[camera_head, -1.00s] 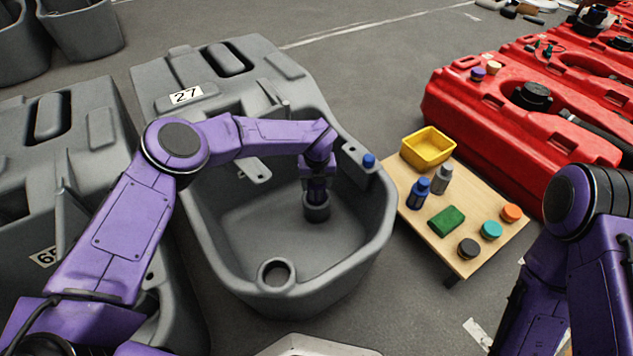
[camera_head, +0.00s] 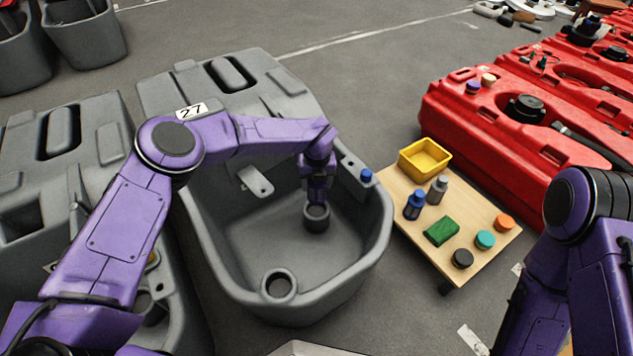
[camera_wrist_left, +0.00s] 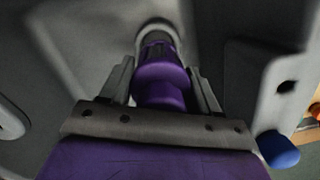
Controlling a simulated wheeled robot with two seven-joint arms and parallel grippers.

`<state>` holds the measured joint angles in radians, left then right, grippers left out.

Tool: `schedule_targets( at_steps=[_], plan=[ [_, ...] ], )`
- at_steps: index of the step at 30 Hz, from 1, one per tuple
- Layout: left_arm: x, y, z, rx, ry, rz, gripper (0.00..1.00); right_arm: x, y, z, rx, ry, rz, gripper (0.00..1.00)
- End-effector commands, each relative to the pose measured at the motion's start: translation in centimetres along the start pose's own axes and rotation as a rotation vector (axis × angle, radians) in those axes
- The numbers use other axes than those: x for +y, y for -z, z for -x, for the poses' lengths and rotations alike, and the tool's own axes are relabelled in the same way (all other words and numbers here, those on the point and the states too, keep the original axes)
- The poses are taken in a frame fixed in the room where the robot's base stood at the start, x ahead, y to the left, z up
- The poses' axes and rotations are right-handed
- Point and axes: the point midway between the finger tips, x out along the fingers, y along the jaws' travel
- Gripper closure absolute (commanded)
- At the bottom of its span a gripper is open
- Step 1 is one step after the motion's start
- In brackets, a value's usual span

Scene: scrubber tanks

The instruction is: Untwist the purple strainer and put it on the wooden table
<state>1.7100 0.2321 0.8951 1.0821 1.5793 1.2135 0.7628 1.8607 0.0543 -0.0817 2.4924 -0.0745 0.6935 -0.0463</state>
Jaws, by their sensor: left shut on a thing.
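My left gripper (camera_head: 317,190) reaches down into the grey tank (camera_head: 350,270) marked 27, above a round grey port (camera_head: 316,222) on the tank floor. In the left wrist view the purple strainer (camera_wrist_left: 160,75) is between the two fingers of my left gripper (camera_wrist_left: 162,90), which are shut on it. The strainer's far end points into the round port; whether it still sits inside cannot be told. The wooden table (camera_head: 478,240) stands right of the tank. My right arm (camera_head: 590,240) shows at the right edge; its gripper is out of view.
The table bears a yellow bin (camera_head: 425,158), a blue bottle (camera_head: 414,204), a grey bottle (camera_head: 437,189), a green sponge (camera_head: 441,231) and several round caps. A blue knob (camera_head: 366,176) sits on the tank rim. Red tanks (camera_head: 460,115) stand behind the table.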

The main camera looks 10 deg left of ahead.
Motion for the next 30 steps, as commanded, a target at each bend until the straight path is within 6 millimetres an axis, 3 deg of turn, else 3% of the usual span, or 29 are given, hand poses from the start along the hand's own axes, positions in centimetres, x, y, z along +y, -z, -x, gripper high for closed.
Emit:
schedule_targets(
  at_steps=[8, 24, 30],
  plan=[
    [0.0, -0.1, 0.6, 0.0, 0.001, 0.0, 0.75, 0.1, 0.0, 0.5, 0.0, 0.0, 0.0, 0.57],
    [0.0, -0.7, 5.8, 0.0, 0.001, 0.001, 0.75, 0.6, 0.0, 4.4, 0.0, 0.0, 0.0, 0.57],
    [0.0, -0.7, 5.9, 0.0, 0.0, 0.001, 0.75, 0.6, 0.0, 4.4, 0.0, 0.0, 0.0, 0.57]
  ],
)
